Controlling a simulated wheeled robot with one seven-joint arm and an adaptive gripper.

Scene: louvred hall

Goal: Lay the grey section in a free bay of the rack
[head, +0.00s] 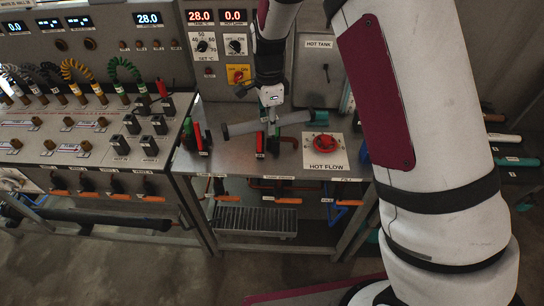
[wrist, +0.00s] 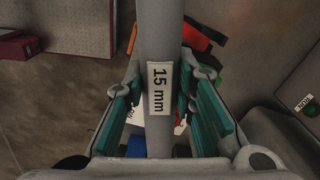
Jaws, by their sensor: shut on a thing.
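The grey section (head: 240,127) is a straight pipe, held roughly level above the steel bench top in the head view. In the wrist view the grey section (wrist: 160,30) runs up the picture between the teal finger pads and bears a "15 mm" label. My gripper (head: 271,118) is shut on it near its middle; the fingers also show in the wrist view (wrist: 158,105). No rack is plain to see. Coloured sections, one teal (head: 516,161) and one pale (head: 504,137), lie at the far right, perhaps in the rack, largely hidden behind my arm.
Under the held section, the bench (head: 230,165) carries upright clamps with red and green parts (head: 200,138) and a red HOT FLOW knob (head: 322,142). A panel with displays (head: 217,16) stands behind. A console (head: 90,140) with hoses and switches is at left. Open floor lies in front.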

